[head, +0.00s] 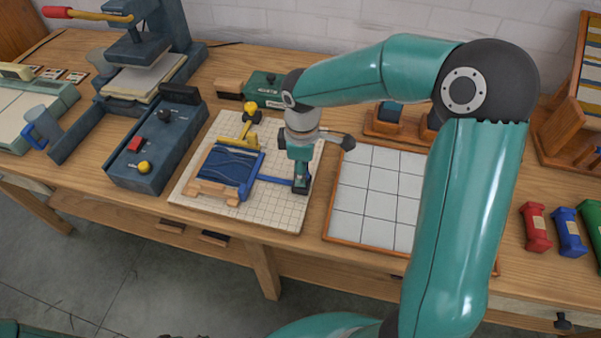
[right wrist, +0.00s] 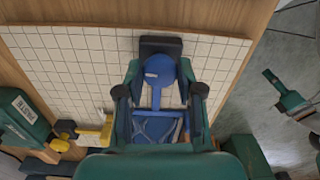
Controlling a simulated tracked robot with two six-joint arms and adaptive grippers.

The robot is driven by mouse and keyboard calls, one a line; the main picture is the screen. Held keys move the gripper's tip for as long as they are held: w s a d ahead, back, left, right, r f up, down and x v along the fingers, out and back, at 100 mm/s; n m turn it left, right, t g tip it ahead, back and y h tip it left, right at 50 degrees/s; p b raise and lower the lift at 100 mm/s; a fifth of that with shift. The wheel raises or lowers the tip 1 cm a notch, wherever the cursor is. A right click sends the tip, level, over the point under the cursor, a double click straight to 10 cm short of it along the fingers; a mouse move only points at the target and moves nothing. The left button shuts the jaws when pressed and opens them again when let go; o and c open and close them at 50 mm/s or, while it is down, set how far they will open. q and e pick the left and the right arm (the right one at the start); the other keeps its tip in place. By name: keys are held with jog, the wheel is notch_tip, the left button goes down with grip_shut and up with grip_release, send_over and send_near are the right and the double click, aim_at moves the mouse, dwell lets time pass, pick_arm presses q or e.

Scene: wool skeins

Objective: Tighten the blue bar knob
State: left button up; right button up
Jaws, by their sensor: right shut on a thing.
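The blue bar (head: 275,180) lies on a gridded white board (head: 285,215), beside a dark blue wavy piece (head: 230,166). Its blue knob (right wrist: 159,69) shows in the right wrist view, on a dark base at the board's edge. My right gripper (head: 301,184) points down over the bar's right end and hides the knob in the head view. In the right wrist view its fingers (right wrist: 159,90) stand on either side of the knob, shut on it. A yellow bar (head: 242,133) with a yellow knob (head: 251,111) lies at the back. My left gripper is not in view.
A dark control box (head: 155,150) with red and yellow buttons stands left of the board. A gridded tray (head: 375,195) lies close on the right. Red (head: 536,226) and blue (head: 568,232) pieces stand far right.

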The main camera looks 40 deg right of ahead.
jog(key=m+b, duration=0.2)
jog(key=m, duration=0.3)
jog(key=shift+m, duration=0.3)
jog(key=shift+m+b, duration=0.55)
jog(key=shift+m, duration=1.55)
jog(key=o, duration=1.2)
jog(key=shift+c, duration=0.2)
jog(key=shift+r, duration=0.15)
notch_tip(320, 180, up, 12)
jog(key=shift+f, duration=0.2)
